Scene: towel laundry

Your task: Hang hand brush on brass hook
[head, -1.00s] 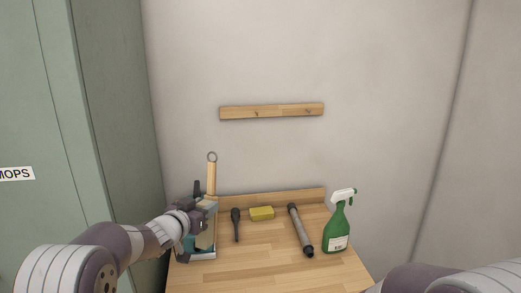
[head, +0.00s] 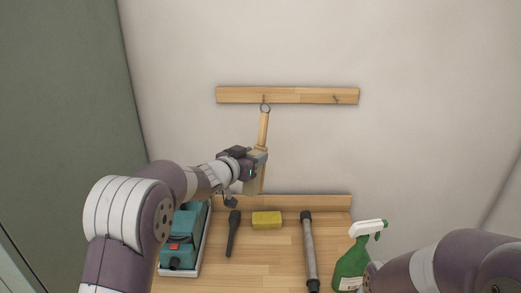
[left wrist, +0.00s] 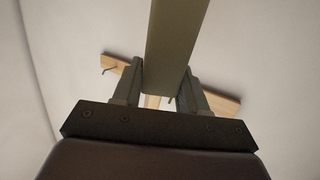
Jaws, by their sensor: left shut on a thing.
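The hand brush (head: 263,130) has a pale wooden handle with a metal ring (head: 265,108) at its top. My left gripper (head: 259,162) is shut on the brush and holds it upright, ring up, above the table. The ring shows at the lower edge of the wooden rail (head: 300,96), just below the left hook (head: 264,98); I cannot tell whether they touch. A second hook (head: 337,99) is at the rail's right. The hooks are too small to tell which is brass. In the left wrist view, the brush (left wrist: 175,45) passes between the fingers. My right gripper is out of view.
On the wooden table (head: 272,262) are a teal machine (head: 183,238) in a tray, a dark tool (head: 233,232), a yellow sponge (head: 267,220), a grey roller (head: 309,250) and a green spray bottle (head: 352,265). The wall around the rail is clear.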

